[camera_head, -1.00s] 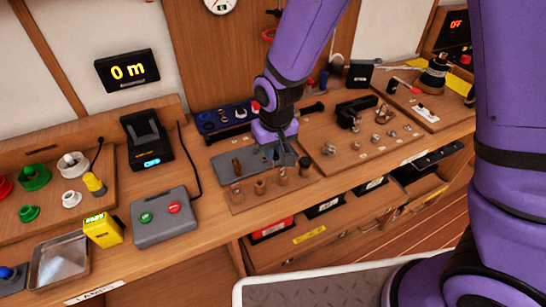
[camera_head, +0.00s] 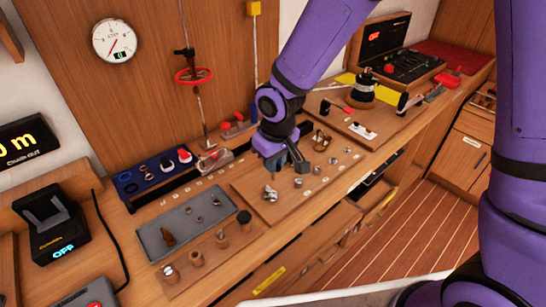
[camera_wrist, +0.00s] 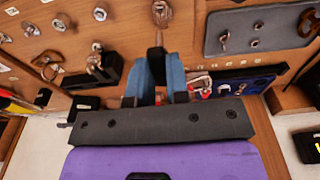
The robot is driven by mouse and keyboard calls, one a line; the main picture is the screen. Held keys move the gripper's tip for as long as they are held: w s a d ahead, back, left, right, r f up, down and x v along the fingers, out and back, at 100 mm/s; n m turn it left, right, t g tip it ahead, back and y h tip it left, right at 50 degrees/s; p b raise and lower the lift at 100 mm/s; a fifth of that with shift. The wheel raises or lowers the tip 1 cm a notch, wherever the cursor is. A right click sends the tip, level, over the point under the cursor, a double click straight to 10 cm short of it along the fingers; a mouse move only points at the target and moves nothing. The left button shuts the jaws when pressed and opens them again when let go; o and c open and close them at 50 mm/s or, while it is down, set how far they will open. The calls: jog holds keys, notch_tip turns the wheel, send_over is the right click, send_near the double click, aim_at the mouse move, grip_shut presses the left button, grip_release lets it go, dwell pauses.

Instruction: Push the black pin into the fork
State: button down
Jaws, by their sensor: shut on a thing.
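My gripper (camera_head: 284,164) is over the wooden fittings board, right of the grey tray. In the wrist view its two blue-grey fingers (camera_wrist: 158,78) are shut on the black pin (camera_wrist: 157,56), whose dark end stands out between and beyond them. A small metal fitting that looks like the fork (camera_wrist: 161,12) is just ahead of the pin tip, near the top edge. In the head view it appears as the silver fork (camera_head: 270,193) at the board's left end. The pin is hidden or too small to make out there. I cannot tell whether pin and fork touch.
The grey tray (camera_head: 180,239) holds small metal parts, with several round posts in front. A blue holder (camera_head: 128,183) stands behind it. More metal fittings (camera_head: 320,140) stand on the board to the right. A black block (camera_wrist: 112,72) is left of my fingers.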

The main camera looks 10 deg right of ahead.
aim_at(274, 178)
jog(key=shift+a+f, duration=0.1)
jog(key=shift+f, duration=2.1)
jog(key=shift+f, duration=1.9)
jog(key=c, duration=0.7)
grip_release()
jog(key=shift+r, duration=0.1)
jog(key=shift+s+r, duration=0.1)
jog(key=shift+r, duration=2.35)
